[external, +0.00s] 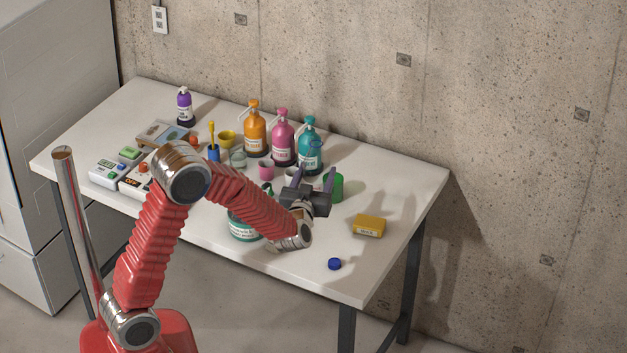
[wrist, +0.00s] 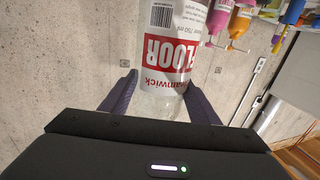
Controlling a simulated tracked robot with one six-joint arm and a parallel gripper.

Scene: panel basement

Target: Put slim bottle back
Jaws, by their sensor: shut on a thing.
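My gripper (external: 314,174) is over the right half of the table, in front of the teal bottle. In the wrist view its two dark fingers (wrist: 160,92) stand on either side of a clear bottle (wrist: 160,105) and are shut on it. The bottle has a white and red label reading "FLOOR" and "750 ml", upside down in the picture. I cannot make this bottle out clearly in the external view.
Orange (external: 255,133), pink (external: 283,143) and teal (external: 310,153) pump bottles stand along the table's back. A green container (external: 333,187) stands close to my gripper. A yellow box (external: 369,225) and a blue cap (external: 334,264) lie at the right. The table's right end is mostly clear.

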